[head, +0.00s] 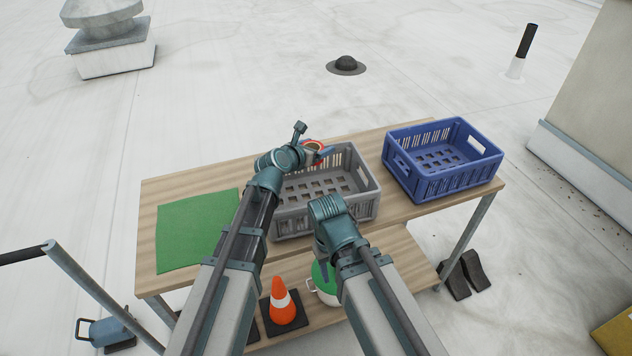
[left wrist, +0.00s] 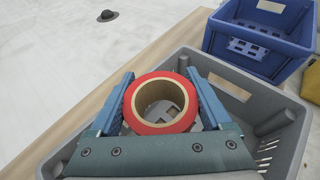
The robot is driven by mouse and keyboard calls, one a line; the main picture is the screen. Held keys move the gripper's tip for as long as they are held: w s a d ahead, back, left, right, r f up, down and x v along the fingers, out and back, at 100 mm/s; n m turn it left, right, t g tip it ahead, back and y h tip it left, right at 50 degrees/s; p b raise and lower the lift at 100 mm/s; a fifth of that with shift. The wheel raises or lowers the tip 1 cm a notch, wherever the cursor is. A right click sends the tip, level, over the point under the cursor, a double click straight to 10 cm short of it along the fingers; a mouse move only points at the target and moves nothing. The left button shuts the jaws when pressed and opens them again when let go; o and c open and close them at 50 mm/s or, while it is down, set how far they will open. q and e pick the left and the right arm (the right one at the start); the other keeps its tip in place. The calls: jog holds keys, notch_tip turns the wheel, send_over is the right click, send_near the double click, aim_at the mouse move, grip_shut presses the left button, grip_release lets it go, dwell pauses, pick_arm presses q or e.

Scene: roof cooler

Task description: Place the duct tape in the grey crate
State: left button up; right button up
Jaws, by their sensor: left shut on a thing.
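The duct tape is a red roll with a tan cardboard core; in the left wrist view the duct tape (left wrist: 134,122) sits between the fingers of my left gripper (left wrist: 160,100), which is shut on it. In the head view the tape (head: 314,143) shows small and partly hidden by the gripper (head: 318,150), over the back of the grey crate (head: 362,202). The crate (left wrist: 283,122) spreads beneath the tape in the left wrist view. The crate floor in view looks empty.
A blue crate (head: 436,185) stands to the right of the grey crate on the wooden table (head: 160,190). A green mat (head: 192,232) lies at the left. An orange cone (head: 281,302) and a green-and-white container (head: 322,285) stand on the lower shelf.

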pick_arm(q)
jog(key=shift+f+b, duration=3.65)
jog(key=shift+f, duration=0.6)
jog(key=shift+f+b, duration=0.6)
jog(key=shift+b, duration=0.05)
jog(key=o, duration=1.3)
jog(key=shift+o, duration=0.2)
jog(key=shift+r, duration=0.1)
jog(key=shift+r+p, duration=0.25)
jog(key=shift+p, duration=0.15)
jog(key=shift+r+p, duration=0.5)
jog(key=shift+r, duration=0.05)
jog(key=p+v, duration=0.4)
jog(key=v, duration=0.8)
jog(key=shift+f, duration=0.2)
